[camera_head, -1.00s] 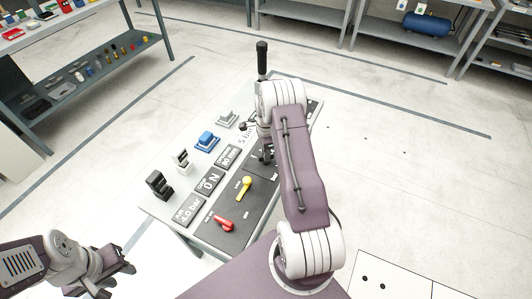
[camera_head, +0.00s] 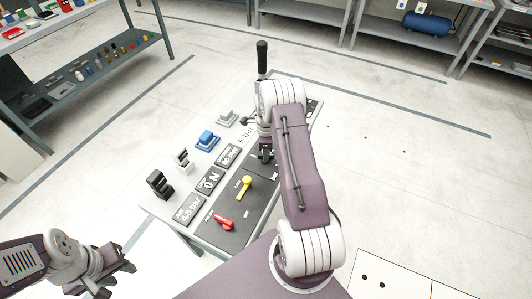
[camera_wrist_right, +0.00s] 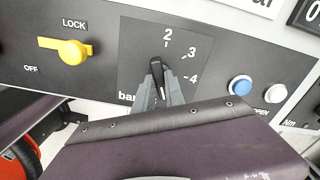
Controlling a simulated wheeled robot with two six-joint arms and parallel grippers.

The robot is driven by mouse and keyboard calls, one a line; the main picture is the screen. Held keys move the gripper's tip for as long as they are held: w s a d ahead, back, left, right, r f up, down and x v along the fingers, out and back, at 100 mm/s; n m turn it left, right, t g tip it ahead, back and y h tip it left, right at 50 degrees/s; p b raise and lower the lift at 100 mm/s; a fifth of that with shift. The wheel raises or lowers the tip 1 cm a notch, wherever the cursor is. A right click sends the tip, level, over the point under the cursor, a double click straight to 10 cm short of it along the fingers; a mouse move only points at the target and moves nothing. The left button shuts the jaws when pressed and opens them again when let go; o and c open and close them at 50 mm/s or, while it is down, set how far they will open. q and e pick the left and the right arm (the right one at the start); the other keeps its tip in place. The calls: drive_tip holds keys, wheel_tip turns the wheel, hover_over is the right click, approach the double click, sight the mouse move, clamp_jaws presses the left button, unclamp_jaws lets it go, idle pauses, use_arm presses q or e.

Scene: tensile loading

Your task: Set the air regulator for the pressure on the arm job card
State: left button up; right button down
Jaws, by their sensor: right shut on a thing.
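The air regulator is a black knob (camera_wrist_right: 157,72) on a dark panel (camera_wrist_right: 130,50) marked 2, 3, 4 and bar. My right gripper (camera_wrist_right: 160,92) is shut on this knob in the right wrist view. The knob's free end points up, near the 2 and leaning slightly left. In the head view my right gripper (camera_head: 265,153) is at the panel, partly hidden by my arm. A small air readout (camera_head: 188,209) seems to show 4.5 bar. A white card (camera_head: 246,135) with large print ending in "bar" is partly hidden. My left gripper (camera_head: 119,279) is open and empty, away from the bench.
A yellow LOCK/OFF lever (camera_wrist_right: 72,48) and a red lever (camera_head: 224,222) are on the panel. A blue button (camera_wrist_right: 240,86) and white button (camera_wrist_right: 275,93) are right of the knob. Several blocks, one blue (camera_head: 207,140), line the bench's left side. The surrounding floor is clear.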

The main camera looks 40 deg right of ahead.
drive_tip(key=shift+w+d+r, duration=0.1)
drive_tip(key=c, duration=1.4)
unclamp_jaws()
wheel_tip(320, 180, up, 9)
